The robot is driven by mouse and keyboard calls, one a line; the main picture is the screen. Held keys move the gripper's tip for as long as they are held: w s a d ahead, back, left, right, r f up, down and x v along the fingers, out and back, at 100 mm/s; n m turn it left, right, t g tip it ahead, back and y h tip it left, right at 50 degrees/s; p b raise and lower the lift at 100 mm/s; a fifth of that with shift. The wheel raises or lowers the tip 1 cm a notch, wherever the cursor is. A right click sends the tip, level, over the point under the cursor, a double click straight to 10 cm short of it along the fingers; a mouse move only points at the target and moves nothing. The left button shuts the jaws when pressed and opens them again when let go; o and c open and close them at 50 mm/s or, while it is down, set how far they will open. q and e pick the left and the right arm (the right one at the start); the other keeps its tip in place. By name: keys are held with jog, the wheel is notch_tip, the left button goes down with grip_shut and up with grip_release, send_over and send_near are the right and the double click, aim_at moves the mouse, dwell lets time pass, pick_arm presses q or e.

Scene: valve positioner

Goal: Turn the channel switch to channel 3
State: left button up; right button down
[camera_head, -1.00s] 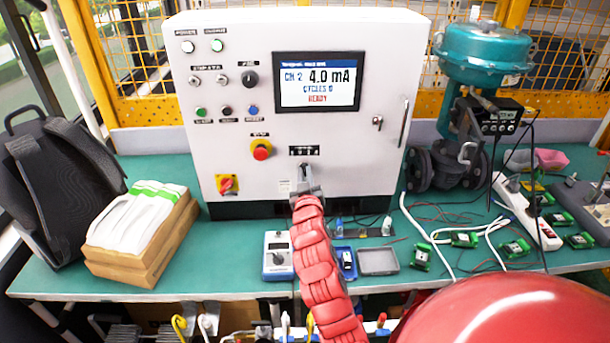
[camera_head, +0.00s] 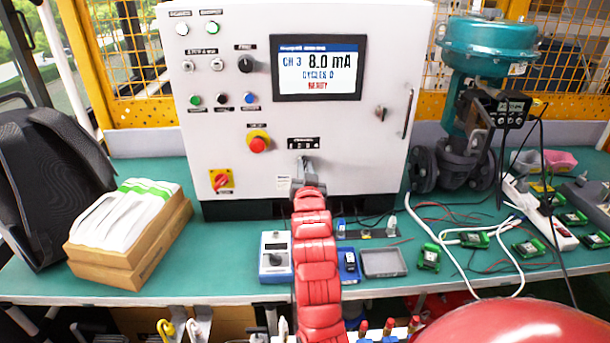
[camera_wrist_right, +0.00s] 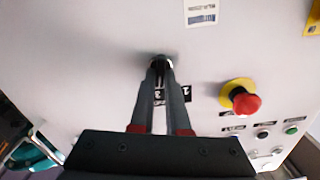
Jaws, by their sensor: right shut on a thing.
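The white control cabinet (camera_head: 230,125) stands on the bench. Its screen (camera_head: 318,68) reads CH 3, 8.0 mA, CYCLES 0, with a red status word below. The channel switch (camera_wrist_right: 160,62) is on the cabinet's lower front, under a small black number label (camera_head: 303,142); my fingers mostly cover it. My right gripper (camera_head: 305,166) is shut on the switch, and its fingers also show in the right wrist view (camera_wrist_right: 160,75). The exact pointer direction of the switch is hidden. My left gripper is not in view.
A red emergency stop (camera_head: 258,145) sits above and left of the switch. A red and yellow rotary switch (camera_head: 221,180) is at lower left. A blue handheld meter (camera_head: 275,262) and grey tray (camera_head: 384,262) lie in front. A teal valve (camera_head: 487,50) stands at right.

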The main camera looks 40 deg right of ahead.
dwell(0.4)
jog(key=c, duration=0.9)
grip_release()
